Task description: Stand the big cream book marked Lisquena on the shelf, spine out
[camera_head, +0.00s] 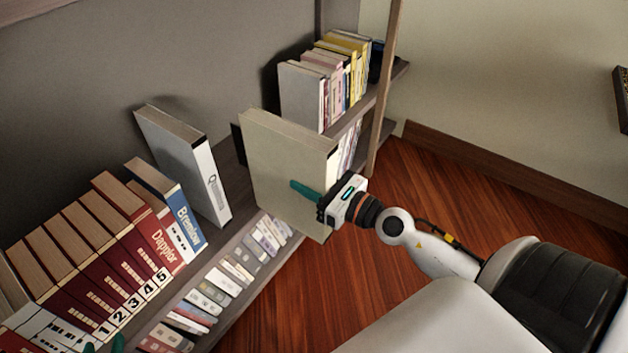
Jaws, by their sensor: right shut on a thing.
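The big cream book (285,165) is upright and slightly tilted in front of the shelf (236,180), with a broad cover facing me. No Lisquena lettering can be read on the side I see. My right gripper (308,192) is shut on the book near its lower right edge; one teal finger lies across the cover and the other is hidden. Whether the book's bottom touches the shelf cannot be told. Two teal fingertips of my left gripper (103,346) show at the bottom left edge, apart, with nothing seen between them.
A grey-white book (185,165) stands on the shelf left of the cream book, with a gap between. Further left are a blue Bremlow book (178,210) and red Dapplor volumes (130,265). A lower row of small books (215,290) lies below. A wooden post (384,90) rises behind.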

